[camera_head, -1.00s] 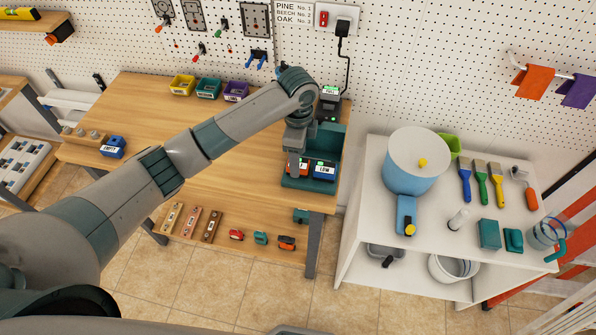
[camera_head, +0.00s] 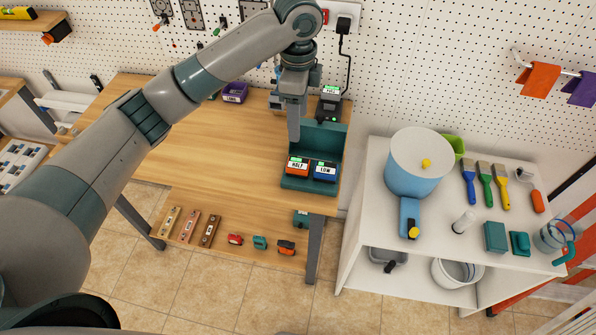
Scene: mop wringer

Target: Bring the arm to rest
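My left arm comes in from the left and reaches over the workbench. My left gripper (camera_head: 294,136) points down, raised just behind the teal charging dock (camera_head: 330,138) in the picture. I see no object at its fingertips, but its fingers overlap, so I cannot tell if it is open or shut. An orange battery labelled HALF (camera_head: 298,167) and a blue battery labelled LOW (camera_head: 325,171) sit side by side in the dock, apart from the gripper. My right gripper is not in view.
The wooden workbench (camera_head: 220,140) has bare top around the arm. A charger box (camera_head: 330,103) stands behind the dock. A white shelf unit (camera_head: 440,215) with a light blue container (camera_head: 414,165), brushes and sponges stands to the right.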

